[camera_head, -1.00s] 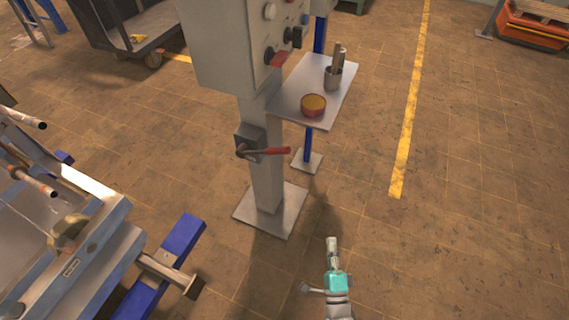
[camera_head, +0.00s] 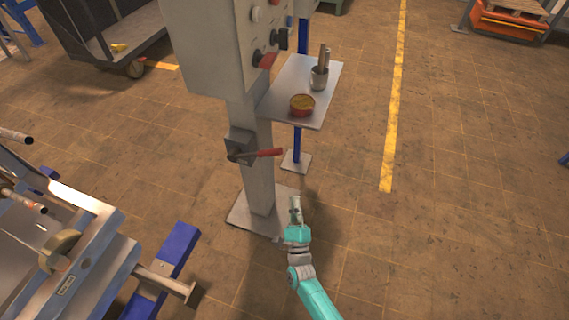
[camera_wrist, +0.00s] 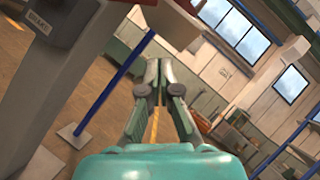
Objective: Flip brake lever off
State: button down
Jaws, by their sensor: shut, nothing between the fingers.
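The brake lever (camera_head: 266,153) has a red handle. It sticks out sideways to the right, roughly level, from a dark grey box (camera_head: 238,146) on the grey column (camera_head: 259,188). My gripper (camera_head: 295,203) is below and slightly right of the handle in the head view, apart from it. In the wrist view my gripper (camera_wrist: 158,68) has its fingers together with nothing held.
A grey control cabinet (camera_head: 212,50) tops the column. A blue post (camera_head: 298,138) supports the shelf. A metal frame machine (camera_head: 95,235) stands at the left.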

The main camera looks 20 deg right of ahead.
jog(key=a+r+x, duration=0.2)
jog(key=x, duration=1)
jog(key=shift+w, duration=0.15)
jog(key=shift+r, duration=0.15)
